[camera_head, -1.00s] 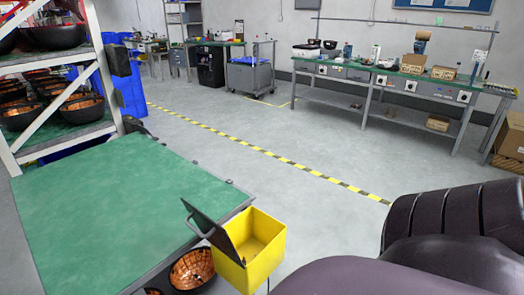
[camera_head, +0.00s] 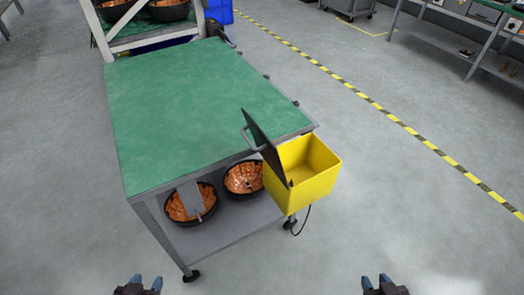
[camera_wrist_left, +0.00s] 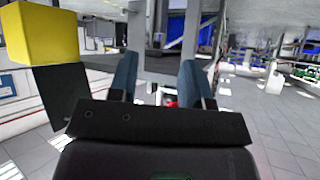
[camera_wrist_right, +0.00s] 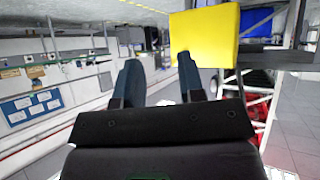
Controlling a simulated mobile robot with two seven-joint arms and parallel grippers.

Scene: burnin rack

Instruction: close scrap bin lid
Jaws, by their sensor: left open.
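The yellow scrap bin (camera_head: 308,178) hangs at the right front corner of the green-topped cart. Its dark lid (camera_head: 264,146) stands open, tilted up on the bin's left side, with a grey handle (camera_head: 250,136) on it. The bin's inside looks empty. The bin also shows in the left wrist view (camera_wrist_left: 33,35) and in the right wrist view (camera_wrist_right: 204,32). My left gripper (camera_head: 145,281) is open and empty at the bottom edge, left of and nearer than the bin. My right gripper (camera_head: 376,281) is open and empty at the bottom edge, right of and nearer than the bin.
The green cart top (camera_head: 195,110) is bare. Two dark bowls of orange-brown pieces (camera_head: 184,204) sit on its lower shelf (camera_head: 225,222). A cable hangs below the bin. A rack (camera_head: 150,38) stands behind the cart. Floor in front and to the right is free.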

